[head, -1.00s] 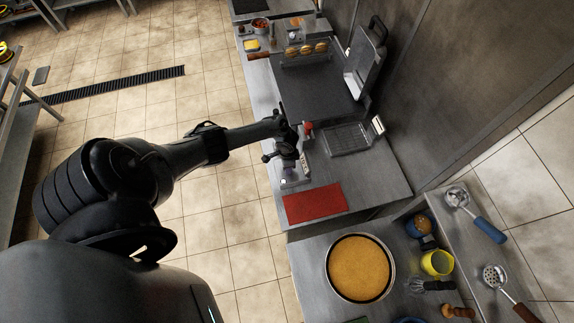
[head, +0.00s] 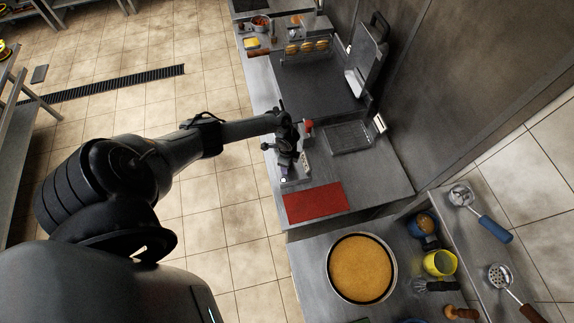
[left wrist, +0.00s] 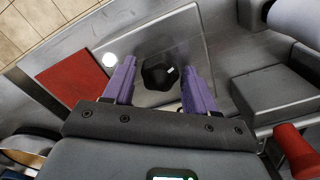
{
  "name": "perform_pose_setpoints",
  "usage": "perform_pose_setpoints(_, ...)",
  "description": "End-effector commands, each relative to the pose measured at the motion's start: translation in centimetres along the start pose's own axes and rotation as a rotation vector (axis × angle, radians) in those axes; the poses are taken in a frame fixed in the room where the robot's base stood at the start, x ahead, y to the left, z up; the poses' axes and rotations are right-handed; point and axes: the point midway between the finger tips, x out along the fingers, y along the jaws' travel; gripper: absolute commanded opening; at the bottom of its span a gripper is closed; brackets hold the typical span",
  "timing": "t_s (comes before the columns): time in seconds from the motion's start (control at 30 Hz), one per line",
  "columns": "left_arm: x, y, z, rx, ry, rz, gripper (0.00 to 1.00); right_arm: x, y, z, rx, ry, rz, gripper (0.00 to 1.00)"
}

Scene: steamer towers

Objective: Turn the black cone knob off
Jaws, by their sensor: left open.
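The black cone knob (left wrist: 158,72) sits on a pale panel plate (left wrist: 200,48) in the left wrist view, a small white mark on its top. My left gripper (left wrist: 160,78) is open, with its two purple fingers on either side of the knob. I cannot tell whether they touch it. In the head view my left gripper (head: 287,150) is over the counter edge and hides the knob. My right gripper is not in view.
A red mat (head: 315,202) lies beside the panel. A red-tipped handle (left wrist: 294,148) and a grey tray (head: 350,138) are close to the gripper. An open press (head: 365,62) stands farther back. A round pan (head: 360,268) is on the near counter.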

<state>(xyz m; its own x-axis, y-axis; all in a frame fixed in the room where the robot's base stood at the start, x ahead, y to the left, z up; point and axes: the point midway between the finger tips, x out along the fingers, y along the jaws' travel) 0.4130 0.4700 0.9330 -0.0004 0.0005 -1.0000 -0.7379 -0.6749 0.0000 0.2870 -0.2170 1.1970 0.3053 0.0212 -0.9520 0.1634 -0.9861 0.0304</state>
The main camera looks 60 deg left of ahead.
Motion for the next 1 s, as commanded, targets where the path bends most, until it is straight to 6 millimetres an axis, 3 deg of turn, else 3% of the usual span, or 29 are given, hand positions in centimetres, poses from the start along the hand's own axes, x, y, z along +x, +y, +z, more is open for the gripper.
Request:
perform_pose_setpoints(0.33,0.1,-0.1,0.0,0.052,0.0,-0.002,0.57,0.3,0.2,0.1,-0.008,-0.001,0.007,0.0)
perform_pose_setpoints(0.6,0.2,-0.1,0.0,0.447,-0.001,-0.003,0.57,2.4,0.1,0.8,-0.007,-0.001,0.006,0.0)
perform_pose_setpoints(0.7,0.1,0.0,0.0,0.517,0.0,0.0,0.57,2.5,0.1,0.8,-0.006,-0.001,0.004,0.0)
perform_pose_setpoints(1.0,-0.1,0.0,0.0,0.533,0.001,0.0,0.57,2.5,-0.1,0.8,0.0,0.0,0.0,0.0)
